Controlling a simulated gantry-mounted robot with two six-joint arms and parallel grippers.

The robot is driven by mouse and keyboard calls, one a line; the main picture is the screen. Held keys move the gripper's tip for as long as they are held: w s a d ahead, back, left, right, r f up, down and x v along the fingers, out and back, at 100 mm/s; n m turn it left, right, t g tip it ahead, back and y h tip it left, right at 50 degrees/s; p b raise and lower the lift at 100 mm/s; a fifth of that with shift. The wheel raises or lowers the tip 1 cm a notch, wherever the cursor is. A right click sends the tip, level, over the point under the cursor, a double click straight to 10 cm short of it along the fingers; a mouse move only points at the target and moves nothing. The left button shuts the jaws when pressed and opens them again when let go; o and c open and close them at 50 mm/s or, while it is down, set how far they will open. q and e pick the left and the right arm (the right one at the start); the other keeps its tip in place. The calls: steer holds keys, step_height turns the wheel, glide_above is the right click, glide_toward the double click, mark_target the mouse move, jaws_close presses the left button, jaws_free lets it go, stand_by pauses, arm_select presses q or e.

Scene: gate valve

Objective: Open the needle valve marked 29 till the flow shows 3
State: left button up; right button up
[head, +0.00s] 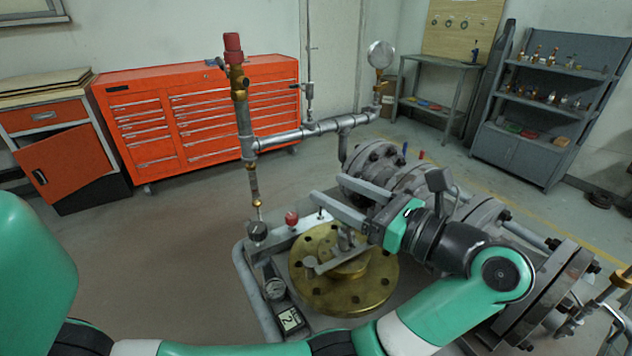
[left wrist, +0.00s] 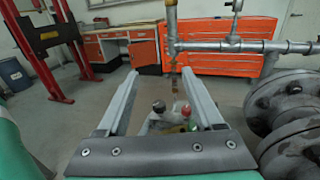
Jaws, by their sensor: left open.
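A black round knob (head: 257,231) sits at the foot of the thin vertical brass line. A red knob (head: 292,218) stands just right of it. Both also show in the left wrist view, the black knob (left wrist: 158,107) between the fingers and the red knob (left wrist: 186,111) near the right finger. No mark 29 is readable. A small display (head: 290,319) on the skid seems to show a 2. My left gripper (head: 333,188) is open and empty, its fingers pointing left above the brass flange, apart from the knobs. My right gripper is not in view.
A round brass flange (head: 345,292) and a small dial (head: 274,288) are on the skid. A vertical pipe (head: 245,120) with a red cap and a horizontal pipe (head: 310,131) stand behind the knobs. Large flanged grey piping is at right. The floor at left is clear.

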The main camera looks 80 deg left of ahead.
arm_select(q)
steer(key=s+d+r+p, duration=0.2)
steer(key=s+d+r, duration=0.1)
steer(key=s+d, duration=0.2)
steer(key=shift+s+d+r+p, duration=0.3)
steer(key=shift+s+d+r, duration=0.05)
steer(key=shift+d, duration=0.4)
